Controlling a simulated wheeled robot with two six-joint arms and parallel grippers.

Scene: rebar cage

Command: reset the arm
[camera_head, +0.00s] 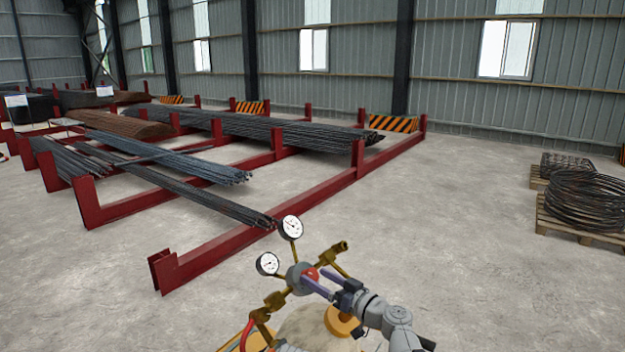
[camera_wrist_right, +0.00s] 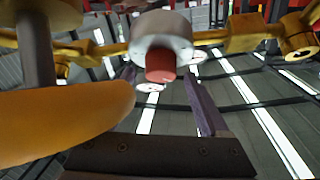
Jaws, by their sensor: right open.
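My right arm (camera_head: 398,318) comes in from the bottom right in the head view. Its gripper (camera_head: 314,279) points left at a grey and brass regulator (camera_head: 297,276) with two round white gauges (camera_head: 291,227). In the wrist view the two dark purple fingers of the gripper (camera_wrist_right: 160,78) are apart, with the red knob (camera_wrist_right: 161,66) of the regulator between or just beyond their tips. Whether they touch it I cannot tell. A yellow rounded handle (camera_wrist_right: 60,120) is close at the left there. My left gripper is not in view.
A pale rounded cylinder top (camera_head: 305,328) stands below the regulator, with a red hose (camera_head: 246,335) beside it. Red steel racks (camera_head: 230,252) hold bundles of rebar (camera_head: 185,185). Coiled wire (camera_head: 588,200) lies on a pallet at the right. The concrete floor between is clear.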

